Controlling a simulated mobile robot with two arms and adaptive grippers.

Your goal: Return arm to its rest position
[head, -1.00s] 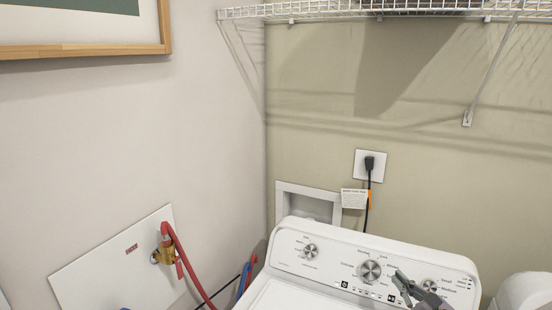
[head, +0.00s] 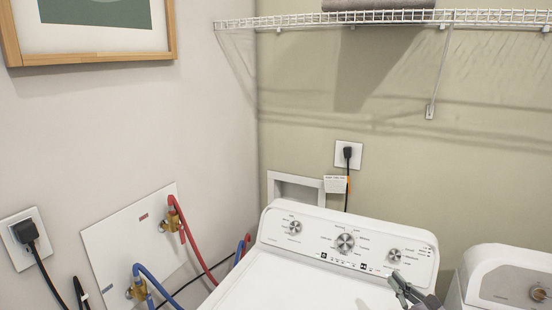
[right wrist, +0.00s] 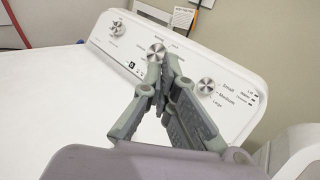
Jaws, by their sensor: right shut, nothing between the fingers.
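My right gripper (head: 399,283) is at the lower right of the head view, in front of the washer's control panel, below the right dial. In the right wrist view its two grey fingers (right wrist: 162,72) come together at the tips with nothing between them. The white washer (head: 270,292) has a panel with three dials; the middle dial (head: 345,242) is the largest. In the wrist view the fingertips overlap the panel near this dial (right wrist: 157,54). Whether they touch the panel cannot be told. My left gripper is not in view.
A second white machine (head: 500,262) stands at the right. A wire shelf (head: 300,21) with a folded grey towel (head: 380,4) is above. Red (head: 189,235) and blue (head: 160,284) hoses and a plugged-in cord (head: 28,232) are at the left wall.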

